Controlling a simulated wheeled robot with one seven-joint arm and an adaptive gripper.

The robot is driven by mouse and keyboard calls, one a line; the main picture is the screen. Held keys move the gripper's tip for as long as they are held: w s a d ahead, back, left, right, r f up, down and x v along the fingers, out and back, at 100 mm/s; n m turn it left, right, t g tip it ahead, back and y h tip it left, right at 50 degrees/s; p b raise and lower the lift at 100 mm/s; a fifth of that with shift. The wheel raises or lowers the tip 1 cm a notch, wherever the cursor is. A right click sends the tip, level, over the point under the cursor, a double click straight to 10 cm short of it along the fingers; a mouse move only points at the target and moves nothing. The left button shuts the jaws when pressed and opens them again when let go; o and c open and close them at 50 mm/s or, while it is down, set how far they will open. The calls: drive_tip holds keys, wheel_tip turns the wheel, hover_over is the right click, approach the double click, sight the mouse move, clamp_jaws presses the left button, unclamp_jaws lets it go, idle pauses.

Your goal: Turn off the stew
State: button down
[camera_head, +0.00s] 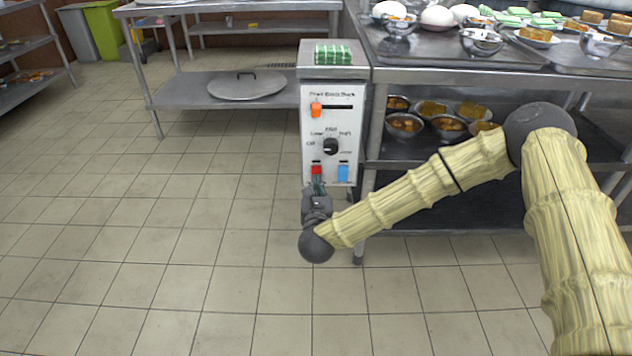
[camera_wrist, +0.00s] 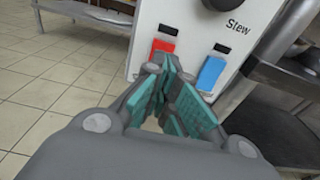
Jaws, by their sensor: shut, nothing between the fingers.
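A white control box (camera_head: 345,111) hangs at the end of the steel counter. It has an orange slider (camera_head: 316,110) at the top and a black knob (camera_head: 330,147) ringed by labels in the middle. Below are a red switch (camera_head: 316,170) and a blue switch (camera_head: 343,172). In the wrist view the word "Stew" (camera_wrist: 237,26) is printed right of the knob (camera_wrist: 218,4). My gripper (camera_head: 318,184) is shut and empty just below the red switch. In the wrist view its fingertips (camera_wrist: 168,66) are close to the red switch (camera_wrist: 163,46), left of the blue switch (camera_wrist: 211,72); contact is unclear.
A green bundle (camera_head: 333,54) lies on top of the box. The steel counter (camera_head: 440,76) on the right holds plates and bowls, with filled bowls on its shelf. A round lid (camera_head: 246,85) lies on the low shelf at left. The tiled floor at left is clear.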

drive_tip(key=s+p, duration=0.3)
drive_tip(key=s, duration=0.7)
drive_tip(key=shift+s+r, duration=0.2)
drive_tip(key=shift+r, duration=0.05)
drive_tip(key=s+d+f+n+g+y, duration=0.2)
drive_tip(key=s+f+n+g, duration=0.3)
drive_tip(key=s+f+n, duration=0.55)
drive_tip(key=s+d+f+n+g+y, duration=0.2)
drive_tip(key=s+f+n+g, duration=0.2)
drive_tip(key=s+f+n, duration=0.6)
drive_tip(key=s+d+f+n+g+h, duration=0.2)
drive_tip(key=s+d+f+n+g, duration=0.15)
drive_tip(key=s+d+n, duration=0.5)
drive_tip(key=s+d+f+n+g+h, duration=0.2)
drive_tip(key=s+d+n+g, duration=0.35)
drive_tip(key=s+d, duration=0.55)
wheel_tip(320, 180, up, 34)
drive_tip(key=p, duration=3.4)
drive_tip(key=shift+a+n+t+p, duration=0.15)
drive_tip(key=shift+n+t+p, duration=0.15)
drive_tip(key=shift+n+t, duration=0.15)
